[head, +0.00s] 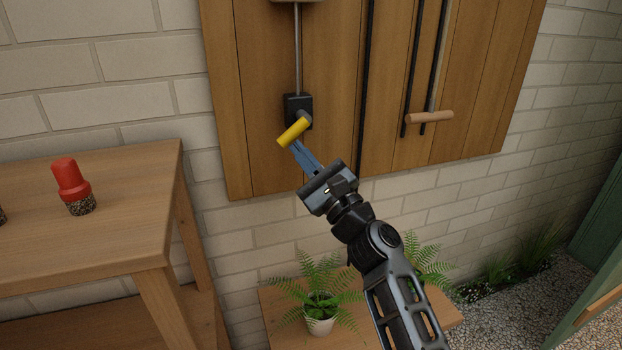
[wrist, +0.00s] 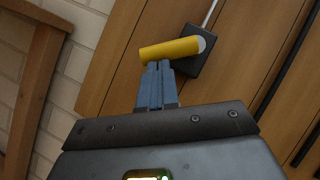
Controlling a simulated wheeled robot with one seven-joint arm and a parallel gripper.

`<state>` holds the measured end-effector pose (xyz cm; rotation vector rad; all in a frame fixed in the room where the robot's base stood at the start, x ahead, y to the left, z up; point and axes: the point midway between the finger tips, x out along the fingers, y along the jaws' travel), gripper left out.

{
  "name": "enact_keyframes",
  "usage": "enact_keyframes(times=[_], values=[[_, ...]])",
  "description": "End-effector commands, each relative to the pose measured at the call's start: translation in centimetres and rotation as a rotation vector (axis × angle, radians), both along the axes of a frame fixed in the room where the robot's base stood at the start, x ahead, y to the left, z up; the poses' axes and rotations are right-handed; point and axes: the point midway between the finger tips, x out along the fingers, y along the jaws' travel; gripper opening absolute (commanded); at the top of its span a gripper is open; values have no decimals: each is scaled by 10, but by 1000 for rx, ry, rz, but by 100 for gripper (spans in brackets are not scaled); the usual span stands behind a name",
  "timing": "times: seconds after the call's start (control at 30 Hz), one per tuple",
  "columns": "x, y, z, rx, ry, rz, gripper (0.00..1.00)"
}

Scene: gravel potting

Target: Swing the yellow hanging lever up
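The yellow lever (head: 293,132) is a short bar by a black block (head: 292,104) on the wooden wall panel. In the head view it slants from upper right to lower left; a grey part shows at its upper right end. The lever also shows in the wrist view (wrist: 171,50), nearly level there. My gripper (head: 297,147) has its blue fingers close together, with tips right at the lever's underside. In the wrist view the fingertips (wrist: 158,64) meet its lower edge. Nothing shows between the fingers. I cannot tell whether they touch the lever.
A metal rod (head: 298,50) runs up from the block. To the right, black bars and a wooden handle (head: 429,117) hang on the panel. A wooden table (head: 110,235) with a red-topped item (head: 70,178) stands left. A potted fern (head: 320,325) sits on a low bench below.

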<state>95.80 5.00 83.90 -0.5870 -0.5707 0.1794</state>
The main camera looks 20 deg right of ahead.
Motion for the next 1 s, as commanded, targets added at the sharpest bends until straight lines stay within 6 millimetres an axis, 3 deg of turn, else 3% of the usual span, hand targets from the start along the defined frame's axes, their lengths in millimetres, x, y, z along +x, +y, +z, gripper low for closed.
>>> enact_keyframes(times=[0.03, 0.27, 1.0], values=[[0, 4, -6, 45, -5, 2, 0], [0, 14, 3, 232, -2, 2, 0], [0, 26, 15, 218, -1, 3, 0]])
